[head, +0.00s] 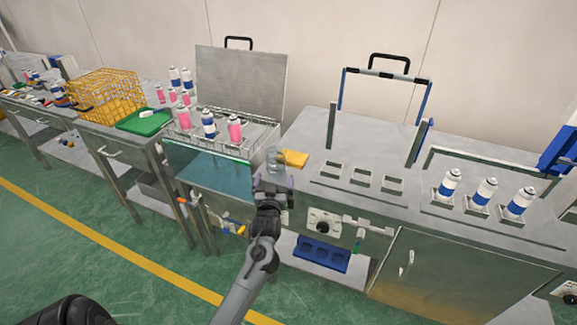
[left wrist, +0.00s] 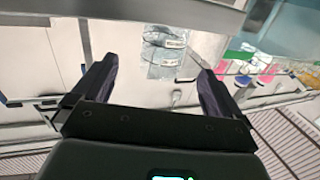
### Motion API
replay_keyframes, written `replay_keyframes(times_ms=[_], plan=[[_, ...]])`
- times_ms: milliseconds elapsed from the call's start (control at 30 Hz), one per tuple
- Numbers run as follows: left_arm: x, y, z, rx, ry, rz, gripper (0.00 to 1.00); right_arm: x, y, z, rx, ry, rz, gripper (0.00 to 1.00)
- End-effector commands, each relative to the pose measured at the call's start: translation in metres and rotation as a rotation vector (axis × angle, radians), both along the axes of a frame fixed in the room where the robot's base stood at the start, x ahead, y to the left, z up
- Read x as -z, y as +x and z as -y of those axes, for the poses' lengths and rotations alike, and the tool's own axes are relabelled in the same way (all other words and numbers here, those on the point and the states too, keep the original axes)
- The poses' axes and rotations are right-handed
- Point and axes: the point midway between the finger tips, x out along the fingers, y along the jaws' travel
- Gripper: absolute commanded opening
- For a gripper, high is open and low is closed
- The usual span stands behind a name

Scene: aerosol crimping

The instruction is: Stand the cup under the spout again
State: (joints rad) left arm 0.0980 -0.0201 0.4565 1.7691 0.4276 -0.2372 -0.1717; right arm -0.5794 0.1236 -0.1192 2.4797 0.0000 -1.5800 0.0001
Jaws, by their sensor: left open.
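A clear cup (head: 274,159) is at the bench's front edge beside a yellow cloth, just beyond my left gripper (head: 273,184). It looks upright, but it is small and see-through. The dark fingers are spread wide and empty, apart from the cup. I cannot clearly make out the spout in either view. My right gripper is not in view.
The yellow cloth (head: 294,158) lies right of the cup. A wire rack (head: 262,133) with pink and blue-banded cans stands over the glass-fronted water tank (head: 210,178) at left. Square sockets (head: 363,177) sit on the bench to the right. A blue tray (head: 321,253) lies below.

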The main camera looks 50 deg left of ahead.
Motion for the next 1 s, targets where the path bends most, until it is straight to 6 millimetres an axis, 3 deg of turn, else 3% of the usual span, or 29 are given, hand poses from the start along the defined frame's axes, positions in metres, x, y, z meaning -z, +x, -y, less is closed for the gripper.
replay_keyframes(times_ms=[300,567,1000], plan=[[-0.001,0.026,-0.035,-0.01,0.007,0.009,1.0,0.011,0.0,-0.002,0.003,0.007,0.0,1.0],[-0.001,0.034,-0.046,-0.009,0.006,0.007,1.0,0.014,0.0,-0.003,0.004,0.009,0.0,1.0],[-0.002,0.062,-0.081,-0.008,0.005,0.007,1.0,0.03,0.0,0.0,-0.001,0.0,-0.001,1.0]])
